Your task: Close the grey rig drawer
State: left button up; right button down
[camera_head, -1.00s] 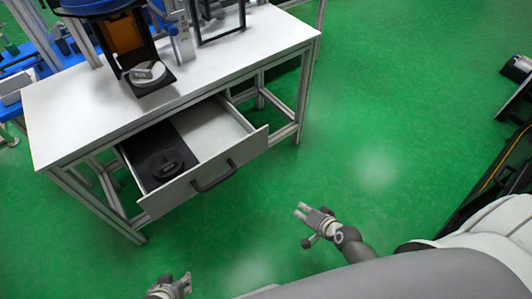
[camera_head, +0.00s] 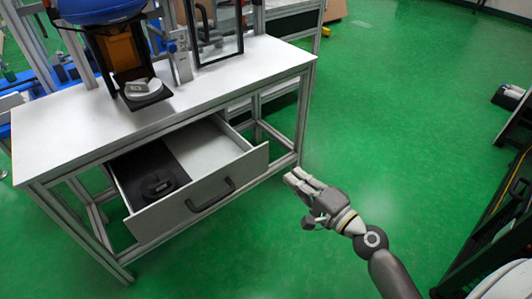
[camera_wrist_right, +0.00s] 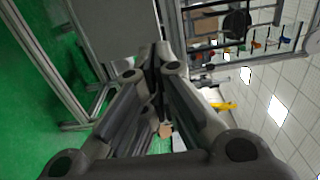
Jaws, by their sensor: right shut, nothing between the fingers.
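The grey rig drawer (camera_head: 203,199) is pulled out from under the white table top in the head view. Its dark handle (camera_head: 211,195) is on the front panel. A black round object (camera_head: 157,185) lies on a dark mat in the left part of the drawer, and the right part is empty. My right gripper (camera_head: 291,178) is shut and empty, to the right of the drawer front and apart from it. It also shows shut in the right wrist view (camera_wrist_right: 157,50). My left gripper is not in view.
The rig table (camera_head: 215,88) carries a blue and orange drop tower (camera_head: 125,50) and a grey round piece (camera_head: 143,88). Its metal legs stand beside the drawer. Green floor (camera_head: 400,110) is clear to the right; a dark rack stands at the far right edge.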

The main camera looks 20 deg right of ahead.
jog(key=p, duration=0.1)
send_near(259, 147)
jog(key=x, duration=0.6)
jog(key=shift+d, duration=0.1)
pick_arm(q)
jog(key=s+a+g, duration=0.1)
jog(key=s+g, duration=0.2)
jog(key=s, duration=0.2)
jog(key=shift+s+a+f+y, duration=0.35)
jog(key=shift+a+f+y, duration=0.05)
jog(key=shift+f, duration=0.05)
pick_arm(e)
jog(key=shift+w+a+f, duration=0.1)
jog(key=shift+w+a, duration=0.15)
jog(key=shift+w, duration=0.4)
